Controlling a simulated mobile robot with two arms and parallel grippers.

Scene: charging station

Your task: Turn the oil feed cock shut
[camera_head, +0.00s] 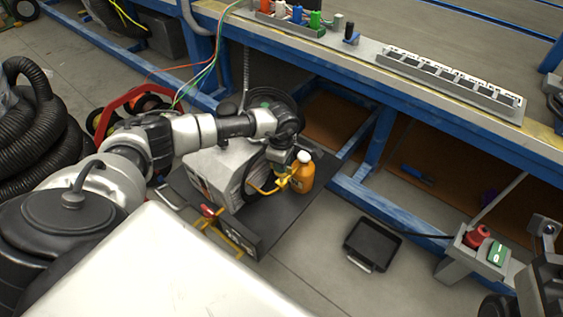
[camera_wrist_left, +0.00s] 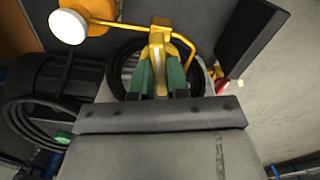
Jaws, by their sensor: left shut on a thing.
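The oil feed cock shows as a yellow handle (camera_wrist_left: 158,40) in the left wrist view, upright between my green fingertips. My left gripper (camera_wrist_left: 160,78) is shut on it. In the head view, my left gripper (camera_head: 286,179) is at the yellow pipework (camera_head: 258,186), beside an orange bottle (camera_head: 304,178) and in front of a grey machine (camera_head: 216,170). The fingers and the cock are small and partly hidden there. In the left wrist view a yellow pipe (camera_wrist_left: 185,42) curves beside the handle. Part of my right arm (camera_head: 545,265) shows at the right edge; its fingers are not clear.
A blue-framed workbench (camera_head: 450,115) runs along the back and right. A black tray (camera_head: 371,245) lies on the floor. A red and green switch box (camera_head: 480,252) stands at lower right. Black hoses (camera_head: 35,130) are at left. A black panel (camera_head: 230,240) stands before the machine.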

